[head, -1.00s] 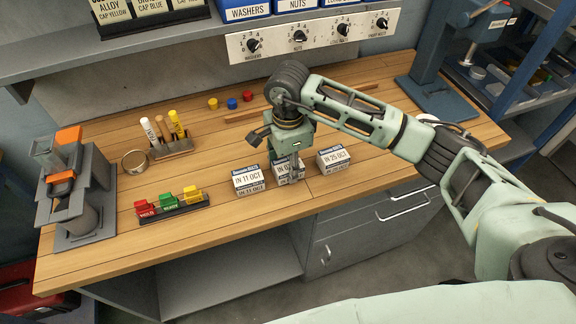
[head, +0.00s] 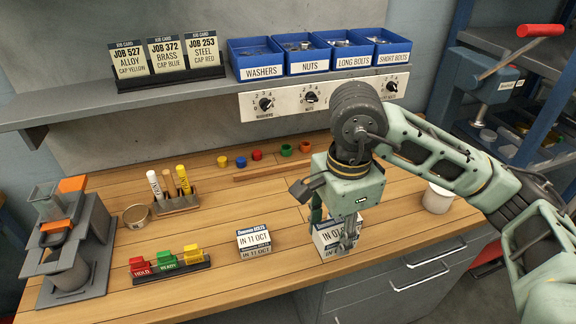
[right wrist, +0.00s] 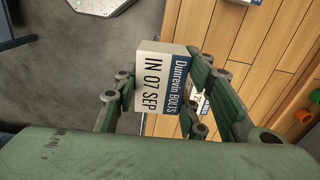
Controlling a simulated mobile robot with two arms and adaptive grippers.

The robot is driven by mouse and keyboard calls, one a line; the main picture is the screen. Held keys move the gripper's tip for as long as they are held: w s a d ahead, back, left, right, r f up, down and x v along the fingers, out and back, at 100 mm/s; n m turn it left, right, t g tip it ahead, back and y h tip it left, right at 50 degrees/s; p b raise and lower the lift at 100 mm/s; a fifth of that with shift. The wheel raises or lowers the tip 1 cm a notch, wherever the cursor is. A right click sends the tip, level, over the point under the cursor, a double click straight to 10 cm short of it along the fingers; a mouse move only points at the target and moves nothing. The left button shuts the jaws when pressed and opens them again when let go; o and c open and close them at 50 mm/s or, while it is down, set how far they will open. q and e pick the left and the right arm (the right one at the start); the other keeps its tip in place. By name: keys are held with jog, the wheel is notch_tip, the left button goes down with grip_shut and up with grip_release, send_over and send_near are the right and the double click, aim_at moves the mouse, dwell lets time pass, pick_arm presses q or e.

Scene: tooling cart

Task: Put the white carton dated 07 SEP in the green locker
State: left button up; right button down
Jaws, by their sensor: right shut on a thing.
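The white carton dated 07 SEP (right wrist: 153,88), with a blue band reading Dunrevin BOLTS, is between the fingers of my right gripper (right wrist: 165,82) in the right wrist view. In the head view my right gripper (head: 336,232) is shut on this carton (head: 326,240), over the bench's front part; its fingers cover part of the label. A similar carton dated 11 OCT (head: 254,242) stands on the bench to its left. Another carton (right wrist: 201,103) shows partly past the held one in the right wrist view; its date is hidden. My left gripper and the green locker are not in view.
A shelf with blue bins (head: 257,60) is above the back. Grey drawers (head: 415,275) are below the front edge.

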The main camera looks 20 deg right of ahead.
jog(key=shift+s, duration=0.2)
jog(key=n, duration=0.2)
jog(key=f+n, duration=0.1)
jog(key=n, duration=0.1)
jog(key=shift+s, duration=0.2)
jog(key=n, duration=0.1)
jog(key=f+n, duration=0.1)
jog(key=n, duration=0.2)
jog(key=shift+s+f, duration=0.25)
jog(key=shift+s, duration=0.1)
jog(key=n, duration=0.3)
jog(key=f+n, duration=0.1)
jog(key=shift+s+f, duration=0.1)
jog(key=shift+s, duration=0.3)
jog(key=n, duration=0.1)
jog(key=f+n, duration=0.1)
jog(key=n, duration=0.1)
jog(key=s+n, duration=0.1)
jog(key=n, duration=0.1)
jog(key=shift+a+f, duration=0.1)
jog(key=shift+f, duration=0.15)
jog(key=shift+w+r, duration=0.1)
